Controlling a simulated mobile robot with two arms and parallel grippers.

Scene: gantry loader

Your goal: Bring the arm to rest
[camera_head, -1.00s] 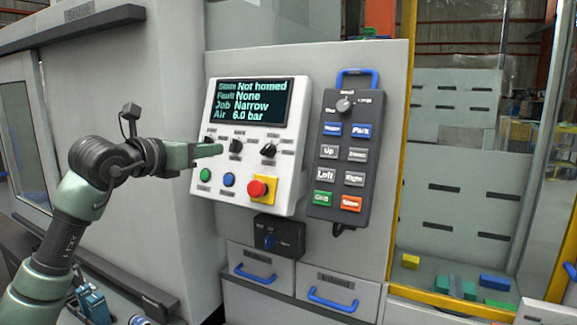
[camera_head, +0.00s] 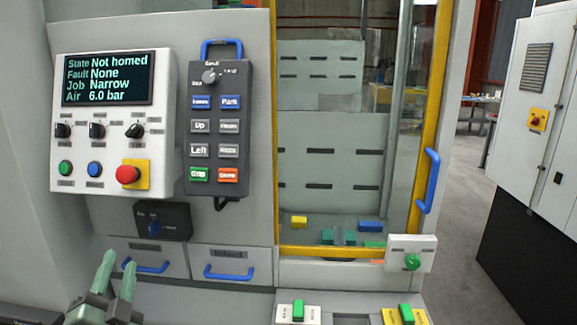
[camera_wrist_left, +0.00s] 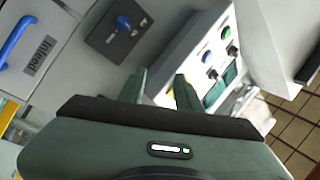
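My left gripper (camera_head: 119,260) is at the bottom left of the head view, its green fingers pointing up. It is in front of and below the control panel (camera_head: 74,180), near the left drawer (camera_head: 120,253), and it appears to touch nothing. In the left wrist view my left gripper (camera_wrist_left: 159,74) has its two fingers apart with nothing between them. The panel's screen (camera_head: 108,78) reads State Not homed, Fault None, Job Narrow, Air 6.0 bar. My right gripper is in neither view.
A dark pendant (camera_head: 215,150) with several buttons hangs right of the panel. A black switch box (camera_head: 163,220) sits above the drawers with blue handles. A yellow-framed glass door (camera_head: 430,100) encloses colored blocks. Open floor (camera_head: 450,200) lies at right, before a white cabinet (camera_head: 530,100).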

